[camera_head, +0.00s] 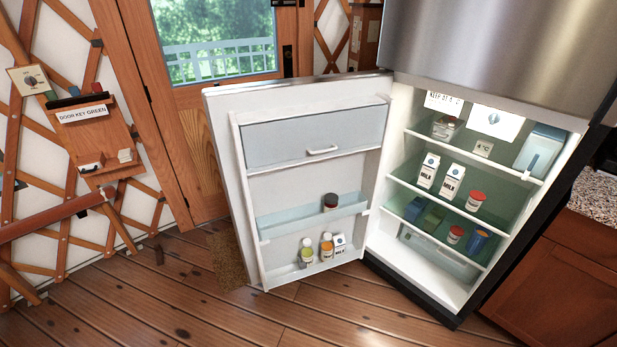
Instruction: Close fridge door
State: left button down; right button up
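The fridge door (290,185) stands wide open, swung out to the left of the fridge body. Its white inner side faces me, with a grey-blue covered compartment (315,136) and a small handle on top. A lower shelf holds a dark jar with a red band, and the bottom shelf holds several small bottles and a carton. The fridge interior (395,175) is lit, with cartons, jars and containers on its shelves. The door's outer face and any outer handle are hidden. Neither of my grippers shows in this view.
A wooden door with a window (215,45) stands behind the fridge door. A lattice wall with a key rack (95,130) is at the left. A wooden cabinet with a speckled counter (595,190) is at the right. The plank floor (200,310) in front looks clear.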

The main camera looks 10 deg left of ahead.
aim_at(252, 194)
jog(key=i+j+z, duration=0.4)
jog(key=i+j, duration=0.15)
jog(key=j, duration=0.15)
jog(key=i+j+z, duration=0.2)
jog(key=j, duration=0.2)
jog(key=i+j+z, duration=0.2)
jog(key=j, duration=0.25)
jog(key=j+z, duration=0.2)
jog(key=j, duration=0.3)
jog(key=k+j+z, duration=0.2)
jog(key=j, duration=0.25)
jog(key=k+j+z, duration=0.1)
jog(key=j+z, duration=0.15)
jog(key=j, duration=0.25)
jog(key=k+j+z, duration=0.2)
jog(key=j, duration=0.25)
jog(key=k+j+z, duration=0.2)
jog(key=j, duration=0.2)
jog(key=k+j+z, duration=0.2)
jog(key=j, duration=0.2)
jog(key=k+j+z, duration=0.2)
jog(key=j, duration=0.15)
